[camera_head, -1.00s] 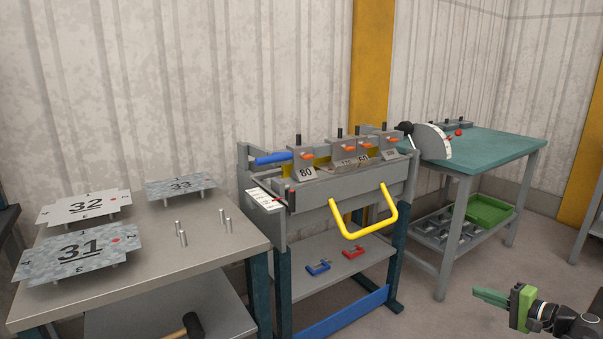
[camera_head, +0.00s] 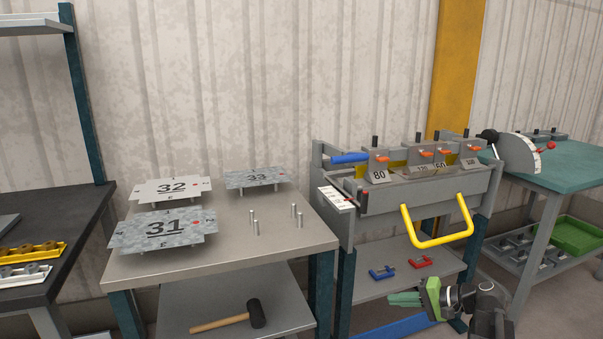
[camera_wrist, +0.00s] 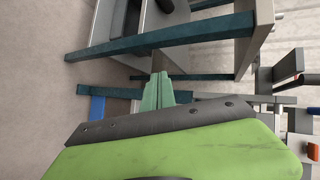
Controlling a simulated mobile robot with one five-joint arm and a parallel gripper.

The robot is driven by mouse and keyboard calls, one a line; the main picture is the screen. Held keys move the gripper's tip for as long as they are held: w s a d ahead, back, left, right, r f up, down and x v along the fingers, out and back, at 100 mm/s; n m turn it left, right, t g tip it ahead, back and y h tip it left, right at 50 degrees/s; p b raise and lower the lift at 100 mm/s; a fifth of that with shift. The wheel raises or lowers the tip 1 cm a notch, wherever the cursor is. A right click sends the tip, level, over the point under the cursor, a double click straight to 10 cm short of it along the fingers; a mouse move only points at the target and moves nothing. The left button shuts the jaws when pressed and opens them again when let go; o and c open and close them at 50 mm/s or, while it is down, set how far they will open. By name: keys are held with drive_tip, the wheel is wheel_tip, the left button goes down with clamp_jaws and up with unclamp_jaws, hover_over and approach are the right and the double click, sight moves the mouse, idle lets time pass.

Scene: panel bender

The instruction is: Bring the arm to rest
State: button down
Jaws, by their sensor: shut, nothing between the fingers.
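My gripper (camera_head: 404,299) is at the lower right in the head view, in front of the panel bender's lower shelf. Its green fingers are shut with nothing between them and point left. In the wrist view the closed fingers (camera_wrist: 158,92) point toward the dark teal legs of the work tables. My gripper appears apart from the bender and the tables. My dark arm shows behind it at the lower right edge.
The panel bender (camera_head: 400,200) has a yellow handle (camera_head: 440,240) sticking out above my gripper. A grey table (camera_head: 200,255) at left holds numbered plates and pins, with a mallet (camera_head: 235,315) below. A teal-topped table (camera_head: 560,178) stands at right, a dark bench (camera_head: 60,220) far left.

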drive_tip(key=s+a+f+n+g+h, duration=0.2)
drive_tip(key=a+f+g, duration=0.15)
drive_tip(key=a, duration=0.45)
drive_tip(key=s+a+f+n+g+h, duration=0.2)
drive_tip(key=a+f+n, duration=0.15)
drive_tip(key=a, duration=0.45)
drive_tip(key=s+a+f+n+g+h, duration=0.25)
drive_tip(key=a+f, duration=0.25)
drive_tip(key=a, duration=0.3)
drive_tip(key=s+d+h+p, duration=0.15)
drive_tip(key=d+h, duration=0.25)
drive_tip(key=d, duration=0.4)
wheel_tip(320, 180, up, 30)
drive_tip(key=p, duration=3)
drive_tip(key=shift+s+r+m, duration=0.15)
drive_tip(key=shift+s+m, duration=0.1)
drive_tip(key=shift+m, duration=0.05)
drive_tip(key=c, duration=2.1)
unclamp_jaws()
